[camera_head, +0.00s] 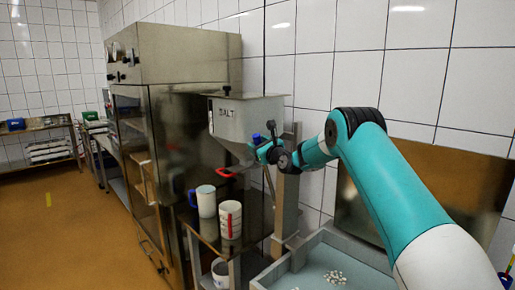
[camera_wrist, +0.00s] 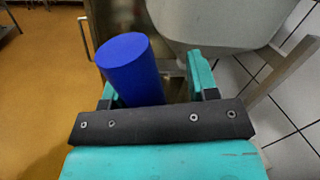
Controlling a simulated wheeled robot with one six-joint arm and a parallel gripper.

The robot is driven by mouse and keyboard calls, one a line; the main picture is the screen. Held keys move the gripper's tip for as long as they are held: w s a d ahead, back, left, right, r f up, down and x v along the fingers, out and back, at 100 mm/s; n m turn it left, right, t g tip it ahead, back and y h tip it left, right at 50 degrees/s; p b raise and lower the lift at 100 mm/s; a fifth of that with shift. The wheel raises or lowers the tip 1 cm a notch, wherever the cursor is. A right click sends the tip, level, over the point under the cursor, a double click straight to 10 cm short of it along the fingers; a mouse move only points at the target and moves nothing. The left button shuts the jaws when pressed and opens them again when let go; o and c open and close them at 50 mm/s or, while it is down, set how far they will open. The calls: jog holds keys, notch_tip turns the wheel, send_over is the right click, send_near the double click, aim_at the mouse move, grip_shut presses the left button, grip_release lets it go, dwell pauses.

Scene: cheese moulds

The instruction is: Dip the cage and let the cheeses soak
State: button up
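My gripper (camera_head: 262,150) is raised in front of a grey steel hopper (camera_head: 238,118) whose lettering seems to read SALT. In the wrist view the fingers of my gripper (camera_wrist: 152,88) stand wide apart. A blue cylinder (camera_wrist: 128,66) rises on the left side of the gap, overlapping the left finger; I cannot tell whether it touches it. Clear space lies between it and the right finger. A pale blue basin (camera_head: 283,268) with white bits (camera_head: 333,277) is at the bottom, partly hidden by my arm. I see no cage and no cheeses.
A red handle (camera_head: 232,172) sticks out below the hopper. A blue-handled jug (camera_head: 204,201) and a white container with red marks (camera_head: 230,219) stand on a small steel table (camera_head: 206,240). A tall steel cabinet (camera_head: 175,130) is behind.

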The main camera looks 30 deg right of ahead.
jog(key=shift+s+a+f, duration=0.15)
jog(key=shift+s+f, duration=0.1)
jog(key=s+d+f+b, duration=0.1)
jog(key=s+b, duration=0.7)
jog(key=s, duration=0.8)
jog(key=shift+s+d, duration=0.35)
jog(key=shift+s, duration=0.05)
jog(key=shift+a+f, duration=0.1)
